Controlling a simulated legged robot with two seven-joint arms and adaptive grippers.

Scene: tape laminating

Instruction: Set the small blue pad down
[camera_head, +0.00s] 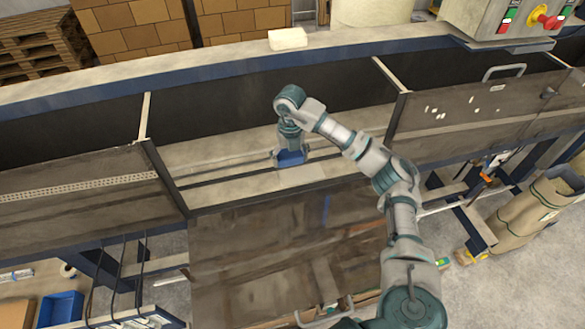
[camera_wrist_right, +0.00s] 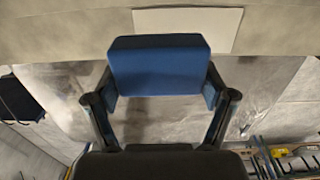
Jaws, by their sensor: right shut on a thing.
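The small blue pad (camera_head: 291,158) is at my right gripper (camera_head: 289,150), low over the light work surface in the open bay of the machine. In the right wrist view the blue pad (camera_wrist_right: 160,65) sits between the two fingers of my right gripper (camera_wrist_right: 160,100), which are shut on it. Whether the pad touches the surface below cannot be told. My left gripper is in neither view.
A pale flat rectangle (camera_head: 301,174) lies beside the pad; it also shows in the wrist view (camera_wrist_right: 200,27). Dark panels flank the bay, one at left (camera_head: 80,205) and one at right (camera_head: 470,105). A white block (camera_head: 287,39) rests on the back ledge.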

